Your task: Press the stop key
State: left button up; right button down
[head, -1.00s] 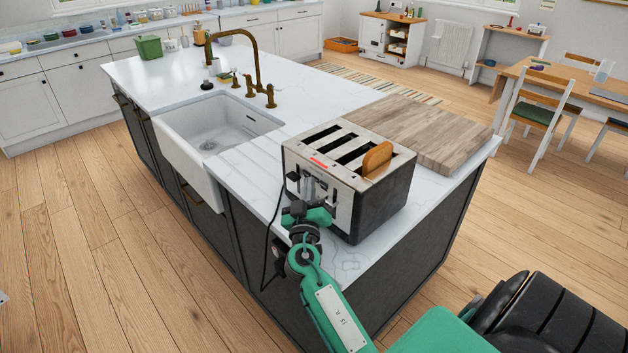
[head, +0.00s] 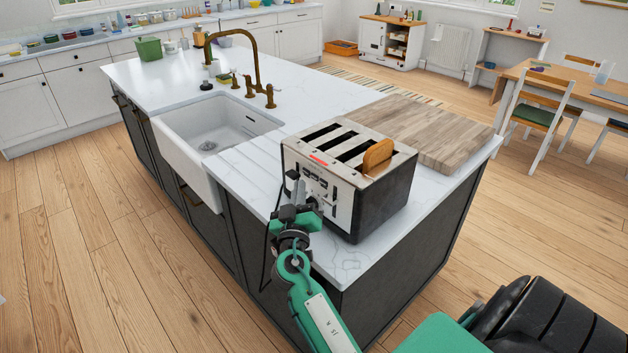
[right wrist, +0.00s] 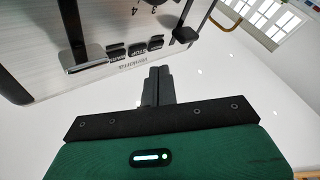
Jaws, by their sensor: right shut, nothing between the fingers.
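The toaster (head: 382,205) stands on the island's near end, a slice of bread (head: 378,156) standing out of one slot. In the right wrist view its steel front panel (right wrist: 35,75) shows a row of small dark keys (right wrist: 136,49); their labels are too small to read, so I cannot tell which is the stop key. My right gripper (head: 293,185) is in front of this panel, hiding part of it. Its fingers are shut and empty; in the right wrist view the fingertips (right wrist: 158,72) appear beside the keys, with a small gap. My left gripper is not in view.
A wooden board (head: 430,132) lies behind the toaster. The sink (head: 215,130) with a brass tap (head: 257,62) is farther left on the white worktop (head: 310,85). A dark cord hangs over the front edge near my right arm. The floor left of the island is clear.

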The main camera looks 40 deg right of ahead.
jog(key=a+b, duration=0.1)
jog(key=a, duration=0.2)
jog(key=shift+s+a, duration=0.1)
jog(key=shift+a, duration=0.15)
dwell(0.8)
